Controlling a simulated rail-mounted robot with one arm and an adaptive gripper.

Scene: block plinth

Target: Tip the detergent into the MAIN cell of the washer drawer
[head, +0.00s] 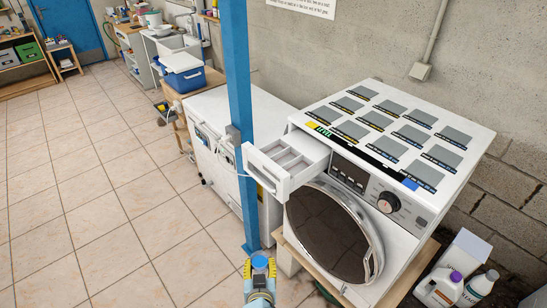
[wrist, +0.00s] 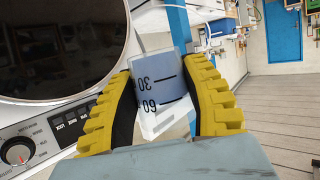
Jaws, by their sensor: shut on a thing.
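The washer (head: 350,210) stands on a low wooden base against the wall. Its white drawer (head: 265,174) is pulled out at the upper left and shows pale divided cells; I cannot read which is MAIN. My gripper (head: 259,272) is shut on a small measuring cup (head: 260,262), below the drawer in the picture and apart from it. In the wrist view, the yellow-padded fingers (wrist: 165,105) press both sides of the translucent bluish cup (wrist: 158,78), marked 30 and 60, with the figures upside down. The cup's top looks blue from the head; its contents cannot be told.
A blue post (head: 237,110) rises just left of the drawer. A white chest (head: 220,140) stands behind the post. Bottles (head: 478,288) stand at the lower right. Grey cards (head: 405,135) cover the washer top. The tiled floor at left is clear.

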